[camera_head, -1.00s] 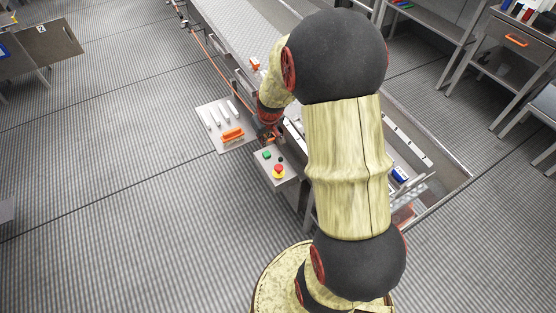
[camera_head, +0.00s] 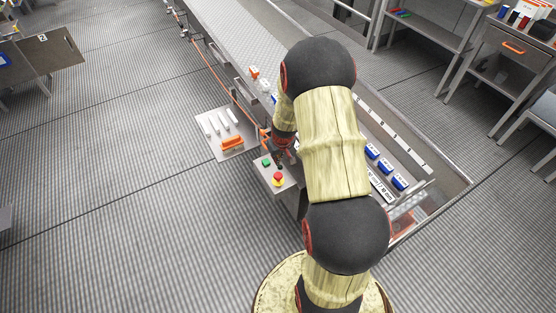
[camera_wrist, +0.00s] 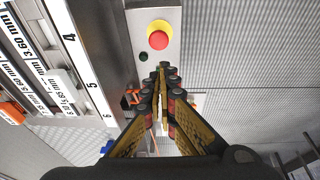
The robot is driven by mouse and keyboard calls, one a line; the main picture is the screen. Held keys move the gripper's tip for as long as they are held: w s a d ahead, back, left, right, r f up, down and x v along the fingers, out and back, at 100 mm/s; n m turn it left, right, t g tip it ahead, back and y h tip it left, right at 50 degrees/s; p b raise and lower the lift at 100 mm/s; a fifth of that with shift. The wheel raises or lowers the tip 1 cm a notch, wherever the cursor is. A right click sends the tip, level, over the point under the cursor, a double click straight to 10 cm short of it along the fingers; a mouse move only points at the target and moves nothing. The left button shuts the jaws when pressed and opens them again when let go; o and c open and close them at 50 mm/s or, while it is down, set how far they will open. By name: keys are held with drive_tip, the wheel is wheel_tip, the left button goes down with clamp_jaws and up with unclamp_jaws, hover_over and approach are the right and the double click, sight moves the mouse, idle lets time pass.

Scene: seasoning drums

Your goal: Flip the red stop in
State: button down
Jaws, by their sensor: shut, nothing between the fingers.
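A small orange-red piece (camera_wrist: 131,98), possibly the stop, sits at the edge of the numbered rail in the wrist view, just left of my fingers. An orange part also shows by the conveyor's side in the head view (camera_head: 265,136). My gripper (camera_wrist: 163,70) is shut and empty, its fingertips over the control plate. In the head view my gripper (camera_head: 281,158) is small and dark above that plate, partly hidden by my wrist. A red mushroom button (camera_wrist: 158,39) on a yellow base lies ahead of the fingertips; it also shows in the head view (camera_head: 278,177).
The control plate also bears a green button (camera_head: 266,162). A side plate (camera_head: 211,143) holds white bars and an orange handle (camera_head: 232,142). The numbered rail (camera_wrist: 83,60) runs along the left of the wrist view. Blue-and-white boxes (camera_head: 385,166) lie right of my arm.

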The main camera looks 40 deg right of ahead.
sight(277, 174)
drive_tip(key=b+x, duration=0.1)
drive_tip(key=x, duration=0.2)
drive_tip(key=b+x, duration=0.1)
drive_tip(key=x, duration=0.3)
drive_tip(key=s+b+x, duration=0.1)
drive_tip(key=x, duration=0.2)
drive_tip(key=shift+d+f+b, duration=0.15)
drive_tip(key=shift+f+b, duration=0.2)
drive_tip(key=shift+b, duration=0.05)
wheel_tip(277, 174, down, 2)
drive_tip(key=shift+f+b, duration=0.1)
drive_tip(key=shift+b, duration=1)
drive_tip(key=shift+r+p, duration=0.5)
drive_tip(key=shift+r, duration=0.05)
drive_tip(key=r+p, duration=0.3)
drive_tip(key=r, duration=0.1)
drive_tip(key=shift+w+a, duration=0.15)
drive_tip(key=shift+a, duration=0.2)
drive_tip(key=p+v, duration=0.2)
drive_tip(key=v, duration=0.7)
drive_tip(key=shift+s+p, duration=0.25)
drive_tip(key=shift+p, duration=0.05)
drive_tip(key=shift+a, duration=0.1)
